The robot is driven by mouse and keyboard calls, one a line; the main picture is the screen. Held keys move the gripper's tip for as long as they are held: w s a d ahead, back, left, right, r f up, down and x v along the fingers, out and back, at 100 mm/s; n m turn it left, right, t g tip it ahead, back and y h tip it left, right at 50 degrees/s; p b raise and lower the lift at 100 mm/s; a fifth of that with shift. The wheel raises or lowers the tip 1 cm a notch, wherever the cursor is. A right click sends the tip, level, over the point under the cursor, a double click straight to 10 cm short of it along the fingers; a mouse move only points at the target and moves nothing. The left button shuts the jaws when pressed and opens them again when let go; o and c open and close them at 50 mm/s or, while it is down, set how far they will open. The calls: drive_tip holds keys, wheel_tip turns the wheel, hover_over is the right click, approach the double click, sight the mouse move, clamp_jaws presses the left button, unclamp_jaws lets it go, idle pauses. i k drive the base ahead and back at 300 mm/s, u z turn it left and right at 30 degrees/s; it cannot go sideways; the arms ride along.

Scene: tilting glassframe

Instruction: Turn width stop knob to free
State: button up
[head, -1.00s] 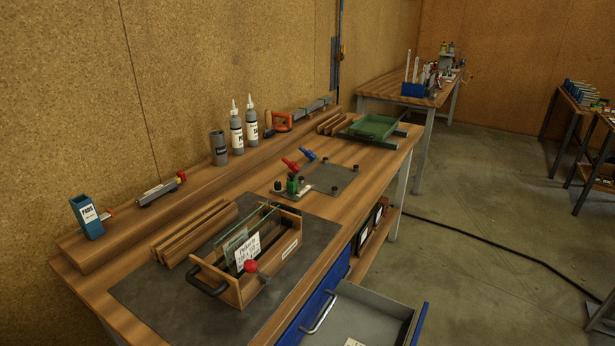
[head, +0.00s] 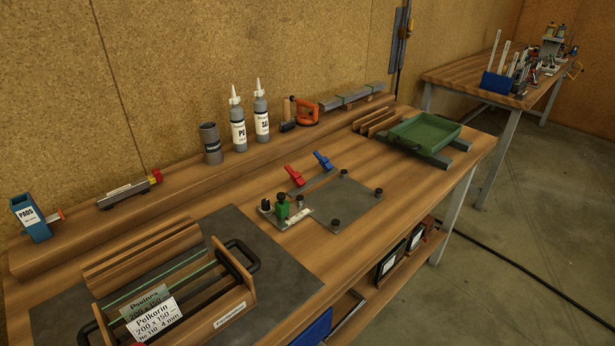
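No knob carries a readable label, so I cannot tell for sure which is the width stop knob. A green upright knob (head: 282,207) stands at the left end of a grey jig plate (head: 345,202) on the workbench. It sits beside a small black knob (head: 266,204) and a light bar (head: 296,217). Its turn position is too small to read. Red (head: 294,175) and blue (head: 322,160) clamp levers stand at the plate's back edge. Several dark round posts (head: 336,224) stand on the plate. My gripper is not in view.
A wooden carrier (head: 220,305) with glass panes and paper labels (head: 157,322) stands on a dark mat (head: 280,255) at the front. Bottles (head: 238,130) line the back ledge. A green tray (head: 425,134) sits at the right end.

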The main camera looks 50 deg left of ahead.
sight(265, 202)
drive_tip(key=i, duration=2)
drive_tip(key=u, duration=4.15)
drive_tip(key=i, duration=0.5)
drive_tip(key=u, duration=0.05)
